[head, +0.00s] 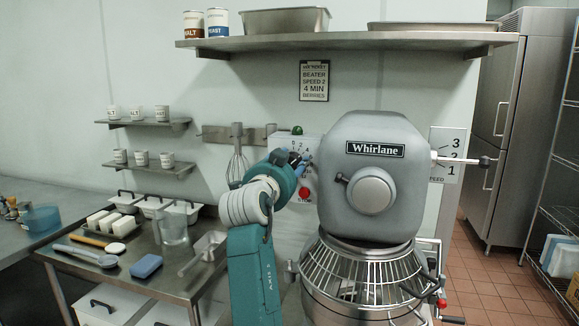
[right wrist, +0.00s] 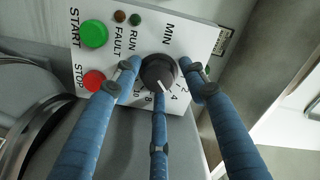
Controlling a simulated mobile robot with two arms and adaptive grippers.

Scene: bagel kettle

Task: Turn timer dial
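The timer dial (right wrist: 158,70) is a round black knob on a white control panel (right wrist: 196,42), under the label MIN. Its white pointer is turned towards the 4. In the right wrist view the three blue fingers of my right gripper (right wrist: 159,76) surround the dial. Two are close against its sides and one is at its lower edge; I see no clear gap. In the head view my right gripper (head: 296,163) is at the panel (head: 284,142) beside the mixer and hides the dial. My left gripper is not in view.
The grey Whirlane mixer (head: 388,135) with its wire bowl guard (head: 350,270) stands right of the panel. The panel has a green START button (right wrist: 94,34) and a red STOP button (right wrist: 94,80). A posted card (head: 314,80) reads beater speed 2, 4 min. A whisk (head: 237,160) hangs left.

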